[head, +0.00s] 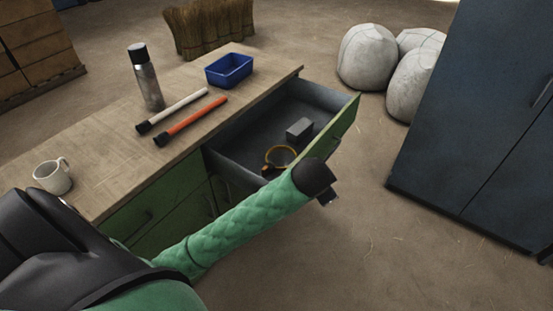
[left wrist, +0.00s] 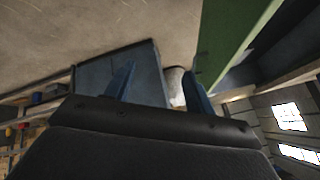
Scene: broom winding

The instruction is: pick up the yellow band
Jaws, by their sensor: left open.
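The yellow band (head: 281,156) is a thin ring lying in the open drawer (head: 238,137), near its front and partly behind my arm. My left gripper (head: 331,198) is at the end of the green padded arm, just outside the drawer's front, to the right of and below the band in the head view. In the left wrist view my left gripper (left wrist: 158,84) shows two blue fingers spread apart with nothing between them. The band does not show in the left wrist view. My right gripper is in neither view.
A grey block (head: 299,129) and a dark and orange item (head: 269,170) lie in the drawer. The bench top (head: 100,150) holds a mug (head: 53,176), a flask (head: 146,78), two rods and a blue bin (head: 229,70). A blue cabinet (head: 470,130) stands at right.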

